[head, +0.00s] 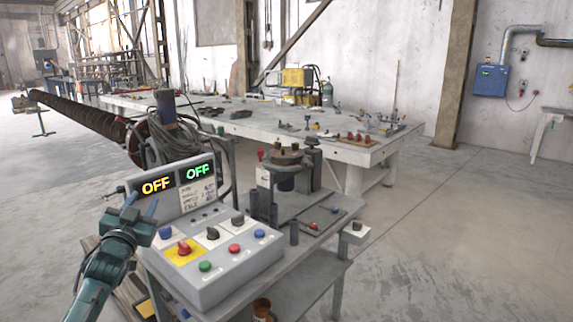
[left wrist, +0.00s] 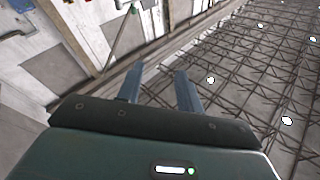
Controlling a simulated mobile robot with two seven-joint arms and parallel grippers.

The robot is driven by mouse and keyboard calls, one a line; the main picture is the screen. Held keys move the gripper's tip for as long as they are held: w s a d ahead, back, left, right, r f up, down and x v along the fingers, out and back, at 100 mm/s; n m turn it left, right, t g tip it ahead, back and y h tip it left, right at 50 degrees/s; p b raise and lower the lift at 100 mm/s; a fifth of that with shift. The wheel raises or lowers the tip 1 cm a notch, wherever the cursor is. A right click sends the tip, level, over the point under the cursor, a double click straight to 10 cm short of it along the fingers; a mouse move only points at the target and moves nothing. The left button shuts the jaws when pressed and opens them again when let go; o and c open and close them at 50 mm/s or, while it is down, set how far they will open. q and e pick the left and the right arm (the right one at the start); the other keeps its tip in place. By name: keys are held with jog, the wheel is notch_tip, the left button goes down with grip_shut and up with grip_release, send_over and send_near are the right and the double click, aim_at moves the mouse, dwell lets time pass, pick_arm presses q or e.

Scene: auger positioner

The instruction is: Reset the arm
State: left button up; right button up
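A grey control box (head: 225,263) stands on the near bench. Its two displays (head: 177,178) read OFF in yellow and in green. My left gripper (head: 142,203) is at the box's left side, beside the displays, fingers pointing up. In the left wrist view, the left gripper (left wrist: 160,82) has its fingers apart with nothing between them. My right gripper is not in view.
A clamp-like fixture (head: 287,160) stands on the bench behind the box. A long auger (head: 80,116) extends to the back left. A large white table (head: 370,155) with tools stands behind. The floor at the right (head: 450,240) is clear.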

pick_arm(q)
jog(key=s+d+f+g, duration=0.2)
jog(key=s+d+f, duration=0.15)
jog(key=f, duration=0.35)
jog(key=s+d+f+g+h, duration=0.1)
jog(key=s+d+f+g, duration=0.1)
jog(key=s+f, duration=0.35)
jog(key=s+d+f+g, duration=0.2)
jog(key=f, duration=0.7)
jog(key=s+d+f+g+h, duration=0.1)
jog(key=s+d+f, duration=0.2)
jog(key=s, duration=0.6)
jog(key=s+d+f+g+h, duration=0.1)
jog(key=s+d+f, duration=0.2)
jog(key=s, duration=0.7)
jog(key=s+d+f+g+h, duration=0.1)
jog(key=s+d+f, duration=0.3)
jog(key=s, duration=0.5)
jog(key=shift+s+d+n+g, duration=0.2)
jog(key=shift+d+n+g, duration=0.15)
jog(key=shift+d, duration=0.9)
jog(key=shift+f, duration=0.1)
